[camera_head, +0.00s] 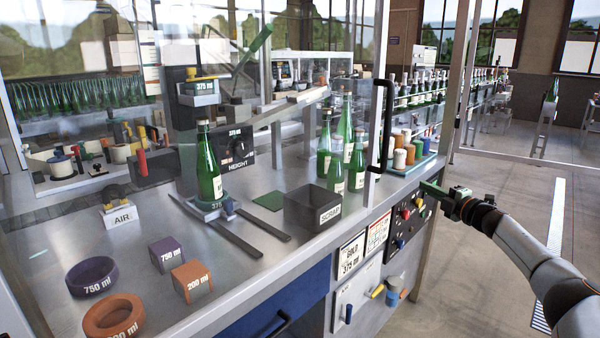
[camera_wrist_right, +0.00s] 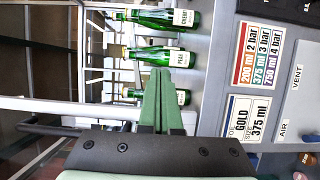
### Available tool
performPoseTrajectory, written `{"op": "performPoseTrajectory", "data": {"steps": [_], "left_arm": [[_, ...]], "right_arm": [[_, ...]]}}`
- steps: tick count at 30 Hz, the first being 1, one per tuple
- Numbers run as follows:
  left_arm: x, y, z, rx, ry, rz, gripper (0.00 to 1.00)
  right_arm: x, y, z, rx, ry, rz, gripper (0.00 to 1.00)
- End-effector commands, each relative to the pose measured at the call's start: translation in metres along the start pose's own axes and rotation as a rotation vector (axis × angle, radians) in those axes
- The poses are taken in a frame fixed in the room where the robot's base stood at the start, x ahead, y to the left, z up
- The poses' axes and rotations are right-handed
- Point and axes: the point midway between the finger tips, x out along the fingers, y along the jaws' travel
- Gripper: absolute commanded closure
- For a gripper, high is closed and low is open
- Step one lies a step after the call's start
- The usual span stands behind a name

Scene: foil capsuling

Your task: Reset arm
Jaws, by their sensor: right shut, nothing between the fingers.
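My right arm comes in from the right in the head view. Its gripper (camera_head: 428,188) has green fingers, shut and empty, at the front right corner of the steel workbench, just above the knob panel (camera_head: 405,222). In the right wrist view the green fingers (camera_wrist_right: 162,98) lie together with nothing between them. Whether they touch the bench or panel cannot be told. My left arm and gripper are not in view.
A clear guard door with a black handle (camera_head: 383,105) stands left of the gripper. Green bottles (camera_head: 337,165), a scrap bin (camera_head: 313,208) and a tray of coloured capsules (camera_head: 408,160) are on the bench.

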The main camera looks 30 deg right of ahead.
Motion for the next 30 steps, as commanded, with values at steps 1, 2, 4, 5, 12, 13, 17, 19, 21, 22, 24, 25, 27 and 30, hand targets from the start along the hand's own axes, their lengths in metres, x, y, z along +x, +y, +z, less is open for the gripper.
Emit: {"op": "performPoseTrajectory", "data": {"steps": [1, 2, 4, 5, 12, 13, 17, 19, 21, 22, 24, 25, 27, 30], "left_arm": [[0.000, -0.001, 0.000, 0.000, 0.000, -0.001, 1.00], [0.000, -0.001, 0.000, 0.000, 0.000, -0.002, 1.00], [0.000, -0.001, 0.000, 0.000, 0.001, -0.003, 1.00], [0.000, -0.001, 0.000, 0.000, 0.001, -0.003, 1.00], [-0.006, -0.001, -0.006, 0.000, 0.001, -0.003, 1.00], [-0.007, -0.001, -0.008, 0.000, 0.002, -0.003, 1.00], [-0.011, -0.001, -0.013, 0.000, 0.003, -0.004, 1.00], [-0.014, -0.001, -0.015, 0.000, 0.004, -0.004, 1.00], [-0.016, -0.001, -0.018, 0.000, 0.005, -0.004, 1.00], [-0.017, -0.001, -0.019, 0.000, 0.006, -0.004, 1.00], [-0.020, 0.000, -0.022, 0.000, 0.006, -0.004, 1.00], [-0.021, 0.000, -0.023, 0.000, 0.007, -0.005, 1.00], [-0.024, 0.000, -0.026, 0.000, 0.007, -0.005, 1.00], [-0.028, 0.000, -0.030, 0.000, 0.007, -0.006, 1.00]], "right_arm": [[0.000, 0.000, 0.000, 0.000, 0.000, 0.000, 1.00], [0.000, 0.000, 0.000, 0.000, 0.000, 0.000, 1.00], [0.001, -0.001, -0.001, 0.001, 0.001, -0.001, 1.00], [0.001, -0.003, -0.003, 0.004, 0.004, -0.004, 1.00], [0.019, -0.083, -0.075, 0.119, 0.071, -0.099, 1.00], [0.019, -0.099, -0.090, 0.146, 0.082, -0.120, 1.00], [0.011, -0.171, -0.161, 0.273, 0.119, -0.214, 1.00], [-0.002, -0.207, -0.199, 0.349, 0.130, -0.267, 1.00], [-0.019, -0.241, -0.238, 0.429, 0.136, -0.322, 1.00], [-0.028, -0.254, -0.254, 0.463, 0.135, -0.346, 1.00], [-0.052, -0.283, -0.293, 0.550, 0.131, -0.403, 1.00], [-0.064, -0.294, -0.309, 0.589, 0.126, -0.428, 1.00], [-0.095, -0.317, -0.347, 0.683, 0.110, -0.489, 1.00], [-0.145, -0.340, -0.400, 0.828, 0.068, -0.578, 1.00]]}}
